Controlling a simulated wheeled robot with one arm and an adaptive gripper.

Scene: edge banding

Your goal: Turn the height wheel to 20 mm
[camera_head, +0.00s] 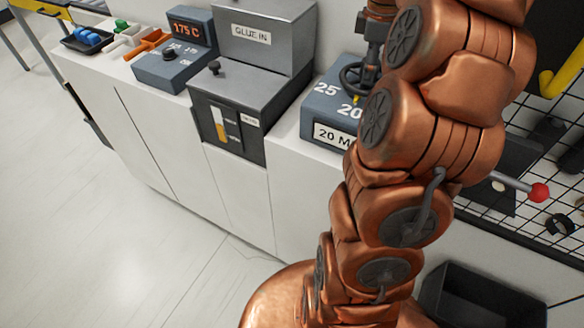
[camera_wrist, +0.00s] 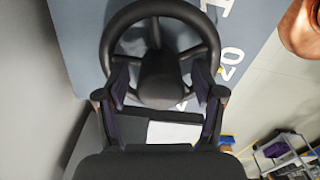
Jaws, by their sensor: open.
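The height wheel (camera_head: 350,80) is a dark spoked handwheel on top of a blue-grey box (camera_head: 314,122). The box top carries the numbers 25 and 20, and a front label (camera_head: 333,135) reads "20 M", the rest hidden by my arm. A small yellow mark (camera_head: 356,99) shows by the 20. My gripper (camera_head: 371,55) is above the wheel, pointing down. In the wrist view my gripper (camera_wrist: 162,82) is open, its fingers on either side of the hub of the wheel (camera_wrist: 106,48). I cannot tell whether they touch it.
Left of the box stand a grey "GLUE IN" unit (camera_head: 262,50) and a blue heater box (camera_head: 172,65) showing 175 C. A red-knobbed lever (camera_head: 539,192) and wire mesh are on the right. A dark bin (camera_head: 480,300) is below. The floor at left is clear.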

